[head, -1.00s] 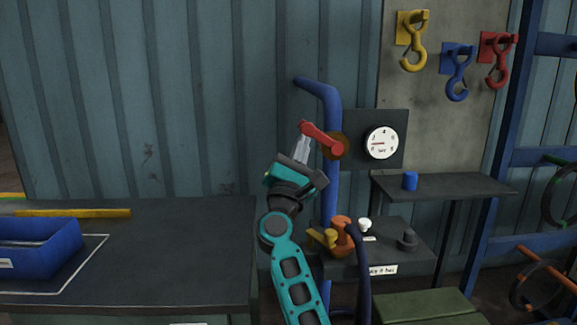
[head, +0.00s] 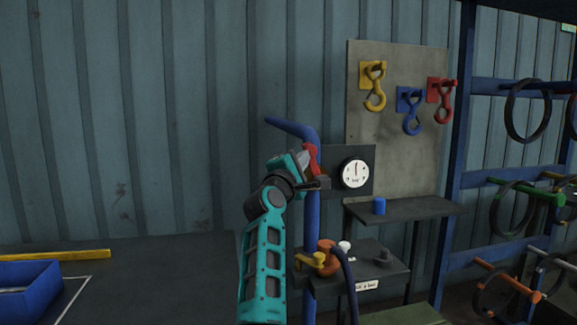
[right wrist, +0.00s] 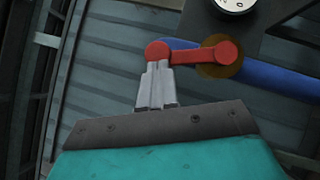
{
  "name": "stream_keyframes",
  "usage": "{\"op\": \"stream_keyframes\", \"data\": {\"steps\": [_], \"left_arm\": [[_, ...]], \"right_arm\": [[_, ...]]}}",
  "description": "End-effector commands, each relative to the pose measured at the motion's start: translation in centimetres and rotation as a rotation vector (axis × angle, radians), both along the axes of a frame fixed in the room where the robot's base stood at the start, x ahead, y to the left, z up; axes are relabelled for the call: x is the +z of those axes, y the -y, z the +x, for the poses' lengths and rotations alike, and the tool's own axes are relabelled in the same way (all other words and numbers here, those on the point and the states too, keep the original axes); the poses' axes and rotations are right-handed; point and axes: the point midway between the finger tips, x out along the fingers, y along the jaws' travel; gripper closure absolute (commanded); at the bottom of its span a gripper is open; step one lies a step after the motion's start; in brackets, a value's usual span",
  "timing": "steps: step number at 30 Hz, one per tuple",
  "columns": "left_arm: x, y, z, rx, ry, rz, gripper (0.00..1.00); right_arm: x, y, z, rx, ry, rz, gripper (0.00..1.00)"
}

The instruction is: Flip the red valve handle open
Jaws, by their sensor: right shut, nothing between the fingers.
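The red valve handle (head: 312,158) is on the blue upright pipe (head: 312,215), left of the round white gauge (head: 355,173). In the head view it stands nearly upright, partly hidden by my right gripper (head: 304,159). In the right wrist view the handle (right wrist: 190,54) lies roughly along the pipe (right wrist: 275,78), one end over a brown disc. My right gripper (right wrist: 157,72) is shut and empty, its fingertips at the handle's free end; whether they touch cannot be told. The gauge needle points about straight up. My left gripper is not in view.
A lower stand holds orange (head: 326,252) and yellow parts close to my right arm. A dark table (head: 150,280) with a blue bin (head: 28,285) is at left. Hooks hang upper right.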

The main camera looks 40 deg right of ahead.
Motion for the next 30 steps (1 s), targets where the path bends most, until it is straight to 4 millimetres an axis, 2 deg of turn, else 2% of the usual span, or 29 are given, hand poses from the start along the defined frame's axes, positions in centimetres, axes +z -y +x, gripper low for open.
{"op": "stream_keyframes", "data": {"steps": [10,18,30], "left_arm": [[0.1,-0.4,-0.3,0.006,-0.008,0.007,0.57],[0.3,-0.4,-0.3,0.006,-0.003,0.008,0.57],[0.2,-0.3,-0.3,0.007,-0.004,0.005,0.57]], "right_arm": [[1.3,2.4,-0.7,0.0,0.115,0.185,1.0],[1.6,3.1,-1.1,0.0,0.158,0.259,1.0],[1.6,3.2,-1.2,0.0,0.167,0.275,1.0]]}}
